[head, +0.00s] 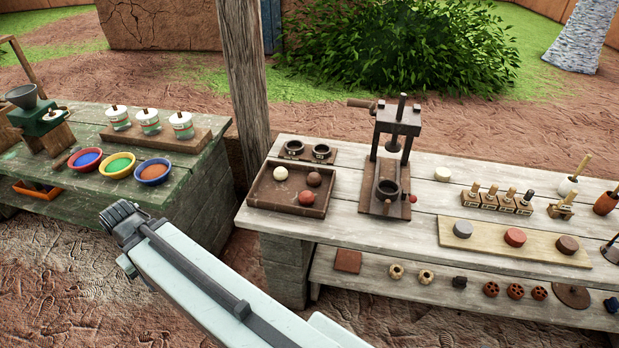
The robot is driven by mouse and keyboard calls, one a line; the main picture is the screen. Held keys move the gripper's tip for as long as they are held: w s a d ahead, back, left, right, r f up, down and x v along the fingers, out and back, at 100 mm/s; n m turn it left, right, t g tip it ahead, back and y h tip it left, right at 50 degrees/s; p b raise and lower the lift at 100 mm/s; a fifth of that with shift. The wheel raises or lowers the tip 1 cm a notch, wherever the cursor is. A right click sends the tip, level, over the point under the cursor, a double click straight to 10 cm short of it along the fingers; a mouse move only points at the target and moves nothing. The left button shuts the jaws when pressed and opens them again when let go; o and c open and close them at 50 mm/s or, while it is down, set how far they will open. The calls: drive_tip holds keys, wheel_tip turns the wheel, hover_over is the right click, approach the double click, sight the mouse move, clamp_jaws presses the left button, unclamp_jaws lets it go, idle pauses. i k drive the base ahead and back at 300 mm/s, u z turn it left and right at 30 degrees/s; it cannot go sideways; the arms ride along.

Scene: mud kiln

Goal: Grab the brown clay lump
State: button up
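The brown clay lump (314,179) is a small round ball in the back right of a shallow wooden tray (262,204) on the right-hand table. A cream ball (281,174) lies to its left and a red ball (307,197) in front of it, in the same tray. My pale arm reaches from the bottom edge up to the left. Its dark end (122,217) is over the gap by the left table, left of the tray and well apart from the lump. I cannot make out fingers there or whether they are open or shut.
A press (388,160) stands right of the tray, and two dark rings on a small board (308,153) are behind it. A wooden post (243,70) rises behind the gap between the tables. Bowls and jars stand on the left table (196,165). Stamps and coloured discs occupy the far right.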

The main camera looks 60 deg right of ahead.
sight(313, 179)
drive_tip(key=i, duration=0.85)
